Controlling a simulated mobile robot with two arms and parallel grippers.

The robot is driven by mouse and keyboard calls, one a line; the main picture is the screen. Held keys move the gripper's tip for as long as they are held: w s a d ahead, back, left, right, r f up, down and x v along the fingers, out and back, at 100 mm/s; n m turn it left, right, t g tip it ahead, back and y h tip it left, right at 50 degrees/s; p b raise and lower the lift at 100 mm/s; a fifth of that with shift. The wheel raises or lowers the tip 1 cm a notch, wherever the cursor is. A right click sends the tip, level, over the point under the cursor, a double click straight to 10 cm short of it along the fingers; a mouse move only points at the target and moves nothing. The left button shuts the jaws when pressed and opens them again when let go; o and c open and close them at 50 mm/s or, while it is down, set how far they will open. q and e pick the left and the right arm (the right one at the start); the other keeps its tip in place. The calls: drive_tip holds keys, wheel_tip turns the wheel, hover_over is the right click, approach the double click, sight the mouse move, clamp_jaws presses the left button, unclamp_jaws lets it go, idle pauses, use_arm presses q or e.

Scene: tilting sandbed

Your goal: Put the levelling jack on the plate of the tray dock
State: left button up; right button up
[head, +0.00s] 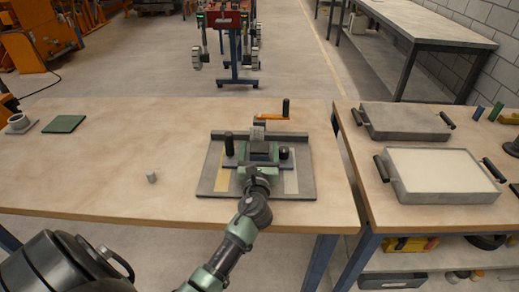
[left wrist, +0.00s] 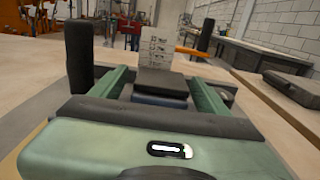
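The tray dock (head: 300,188) is a grey base plate on the near table, with a raised bar, black upright posts and an orange crank lever (head: 272,116). The lever also shows in the left wrist view (left wrist: 193,51). My left gripper (head: 261,152) is over the middle of the dock. A dark-topped block with blue below (left wrist: 162,82), which looks like the levelling jack, is between its green fingers. I cannot tell whether the fingers touch it, or whether it rests on the plate; its underside is hidden. My right gripper is not in view.
A small grey cylinder (head: 151,177), a green pad (head: 64,124) and a grey ring (head: 18,121) are on the left of the table. Two handled trays, one empty-looking (head: 403,118) and one pale-filled (head: 440,196), are on the right table.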

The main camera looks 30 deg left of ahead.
use_arm(q)
drive_tip(key=shift+r, duration=0.25)
drive_tip(key=v, duration=1.2)
drive_tip(key=shift+f, duration=0.15)
